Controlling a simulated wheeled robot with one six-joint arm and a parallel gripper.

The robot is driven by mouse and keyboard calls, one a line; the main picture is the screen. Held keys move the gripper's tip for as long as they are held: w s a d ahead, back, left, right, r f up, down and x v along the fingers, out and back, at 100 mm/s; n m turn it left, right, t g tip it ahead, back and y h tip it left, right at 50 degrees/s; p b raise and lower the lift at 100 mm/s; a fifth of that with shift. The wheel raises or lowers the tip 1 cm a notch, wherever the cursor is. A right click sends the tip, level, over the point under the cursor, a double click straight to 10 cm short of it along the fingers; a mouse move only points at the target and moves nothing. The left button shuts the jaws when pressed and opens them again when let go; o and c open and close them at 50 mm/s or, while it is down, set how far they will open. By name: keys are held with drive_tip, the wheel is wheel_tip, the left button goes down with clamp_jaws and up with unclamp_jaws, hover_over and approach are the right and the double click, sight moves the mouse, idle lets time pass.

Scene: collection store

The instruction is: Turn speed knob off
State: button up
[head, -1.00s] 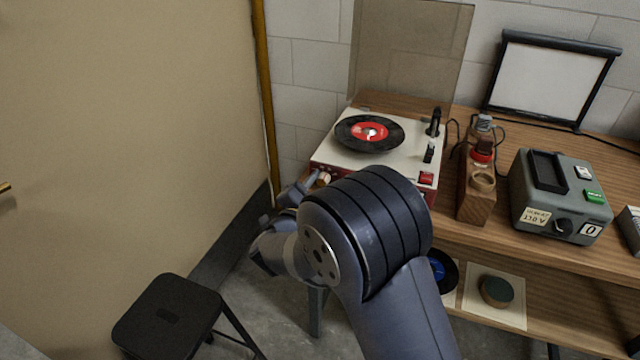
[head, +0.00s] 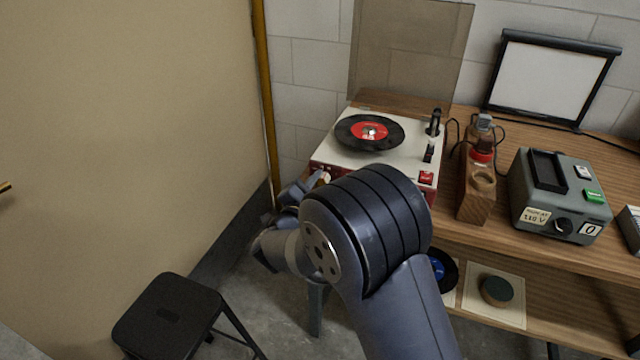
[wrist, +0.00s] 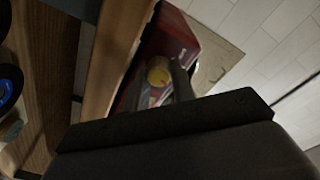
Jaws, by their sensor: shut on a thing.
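The record player (head: 395,163) stands at the left end of the wooden bench, with a cream top and red front. A black record with a red label (head: 369,132) lies on it. The cream speed knob (head: 324,177) is at the left of its front; in the wrist view the knob (wrist: 158,74) looks yellowish, against the dark red front. My gripper (head: 312,183) is at this knob and shut on it. My arm hides much of the player's front, and the knob's mark is too small to read.
A clear lid (head: 410,50) stands raised behind the player. A wooden block (head: 476,200) and a grey box with a dial (head: 540,215) stand to the right. A black stool (head: 168,315) is on the floor at left. A yellow pipe (head: 266,100) runs beside the player.

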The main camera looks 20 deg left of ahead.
drive_tip(key=n+p, duration=0.1)
drive_tip(key=n, duration=0.3)
drive_tip(key=shift+p, duration=0.3)
drive_tip(key=n+p, duration=0.1)
drive_tip(key=n, duration=0.2)
drive_tip(key=shift+n, duration=0.4)
drive_tip(key=n+p, duration=0.1)
drive_tip(key=n, duration=0.1)
drive_tip(key=n+p, duration=0.1)
drive_tip(key=n, duration=0.1)
drive_tip(key=shift+n+t+y, duration=0.3)
drive_tip(key=shift+n, duration=0.1)
drive_tip(key=shift+f+n+p, duration=0.1)
drive_tip(key=shift+n+p, duration=0.5)
drive_tip(key=shift+n, duration=1.2)
drive_tip(key=shift+a, duration=0.1)
drive_tip(key=o, duration=0.7)
drive_tip(key=shift+s, duration=0.1)
